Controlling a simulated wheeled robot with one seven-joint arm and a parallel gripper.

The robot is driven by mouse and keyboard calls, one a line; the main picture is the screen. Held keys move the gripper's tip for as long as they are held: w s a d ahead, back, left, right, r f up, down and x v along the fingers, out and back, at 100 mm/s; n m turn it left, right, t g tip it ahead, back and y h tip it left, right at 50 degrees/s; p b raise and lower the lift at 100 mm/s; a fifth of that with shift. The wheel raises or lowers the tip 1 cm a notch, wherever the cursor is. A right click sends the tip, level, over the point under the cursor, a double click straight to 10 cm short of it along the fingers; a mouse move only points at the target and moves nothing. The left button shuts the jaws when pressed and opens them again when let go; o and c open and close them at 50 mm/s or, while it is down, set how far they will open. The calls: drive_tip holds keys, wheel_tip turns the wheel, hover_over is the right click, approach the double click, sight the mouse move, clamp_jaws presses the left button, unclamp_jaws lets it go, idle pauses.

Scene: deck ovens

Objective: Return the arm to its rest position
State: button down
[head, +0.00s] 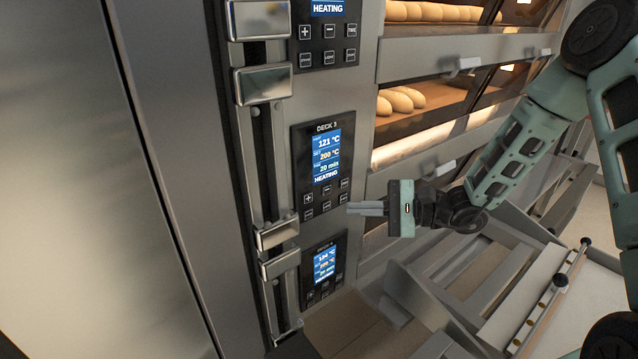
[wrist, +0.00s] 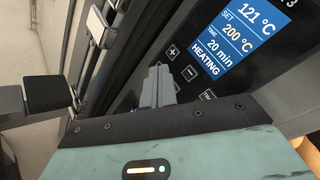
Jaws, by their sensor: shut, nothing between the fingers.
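My gripper (head: 366,208) is shut with nothing in it, at the end of my green arm that reaches in from the right in the head view. Its fingertips point left at the lower buttons of the Deck 3 control panel (head: 323,165). In the wrist view the shut fingers (wrist: 158,86) are in front of the button area of the same panel (wrist: 215,62). I cannot tell whether the tips touch it. The panel's screen (head: 327,157) reads 121 °C, set 200 °C, 20 min, HEATING.
A lower panel (head: 325,264) and an upper panel (head: 328,40) flank it. Metal slider handles (head: 277,233) run down the left. Deck ovens with bread loaves (head: 402,100) stand behind my arm. A metal loader frame (head: 520,300) stands at lower right, below my arm.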

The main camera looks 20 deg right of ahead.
drive_tip(key=s+a+r+n+g+h, duration=0.1)
drive_tip(key=s+a+n+g+h, duration=0.1)
drive_tip(key=s+a+n+g, duration=0.45)
drive_tip(key=s+a+r+n+g+h, duration=0.1)
drive_tip(key=s+a+n+g+h, duration=0.25)
drive_tip(key=s, duration=0.55)
drive_tip(key=s+d+r+n+t+h, duration=0.2)
drive_tip(key=s+r+n+t+h, duration=0.1)
drive_tip(key=s+n+h, duration=0.7)
drive_tip(key=shift+s+t, duration=0.3)
drive_tip(key=shift+s, duration=0.7)
drive_tip(key=shift+a, duration=0.1)
